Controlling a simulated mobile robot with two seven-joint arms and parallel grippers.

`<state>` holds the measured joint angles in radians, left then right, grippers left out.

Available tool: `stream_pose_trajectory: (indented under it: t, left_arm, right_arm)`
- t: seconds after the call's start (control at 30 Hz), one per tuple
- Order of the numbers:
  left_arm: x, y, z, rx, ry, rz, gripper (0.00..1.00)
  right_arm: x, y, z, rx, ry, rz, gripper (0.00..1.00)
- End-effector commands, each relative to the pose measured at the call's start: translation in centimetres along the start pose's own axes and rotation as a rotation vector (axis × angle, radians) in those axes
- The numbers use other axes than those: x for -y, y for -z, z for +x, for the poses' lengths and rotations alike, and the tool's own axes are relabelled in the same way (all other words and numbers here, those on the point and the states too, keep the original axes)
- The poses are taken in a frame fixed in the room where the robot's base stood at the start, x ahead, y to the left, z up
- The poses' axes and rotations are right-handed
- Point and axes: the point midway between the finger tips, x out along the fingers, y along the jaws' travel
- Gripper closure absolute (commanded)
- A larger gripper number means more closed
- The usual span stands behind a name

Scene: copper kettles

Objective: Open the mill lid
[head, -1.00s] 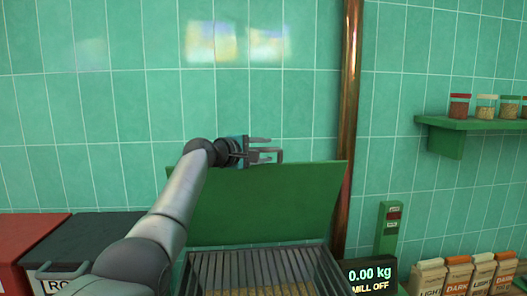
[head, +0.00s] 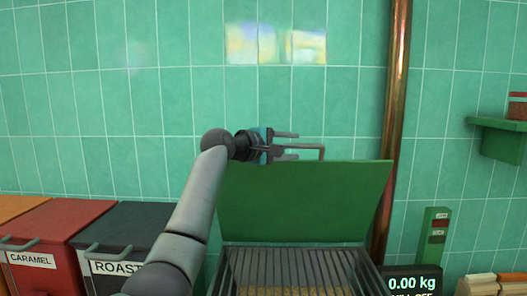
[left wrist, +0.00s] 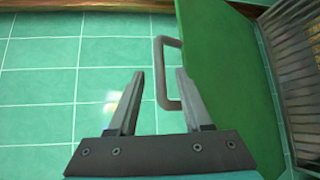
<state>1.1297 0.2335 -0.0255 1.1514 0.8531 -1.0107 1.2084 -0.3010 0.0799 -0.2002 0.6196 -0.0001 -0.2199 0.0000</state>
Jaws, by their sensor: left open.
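The mill lid (head: 305,205) is a green panel standing up, tilted back, behind the barred opening of the mill (head: 290,270) in the head view. It also shows in the left wrist view (left wrist: 222,80). Its grey loop handle (head: 322,151) is at the top edge and shows in the left wrist view (left wrist: 161,75). My left gripper (head: 297,141) is open and empty at the handle. In the left wrist view its fingers (left wrist: 159,75) lie either side of the handle's outer bar; I cannot tell whether they touch it. My right gripper is out of view.
Left of the mill stand a dark ROAST bin (head: 125,240), a red CARAMEL bin (head: 60,235) and an orange one. A copper pipe (head: 397,110) rises behind on the right. A green shelf (head: 497,125) is at the right.

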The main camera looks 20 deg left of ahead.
Motion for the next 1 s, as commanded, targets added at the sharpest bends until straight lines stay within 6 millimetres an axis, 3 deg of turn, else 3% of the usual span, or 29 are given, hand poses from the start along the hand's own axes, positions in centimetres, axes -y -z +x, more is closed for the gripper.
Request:
stream_pose_trajectory:
  t: [0.6, 1.0]
  left_arm:
    - [0.1, 0.0, -8.3, -0.001, -0.002, 0.001, 0.5]
    - [0.0, 0.0, -9.3, 0.001, 0.001, -0.001, 0.5]
  right_arm:
    - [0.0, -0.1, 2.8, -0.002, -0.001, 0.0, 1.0]
    - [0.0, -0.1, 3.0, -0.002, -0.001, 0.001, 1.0]
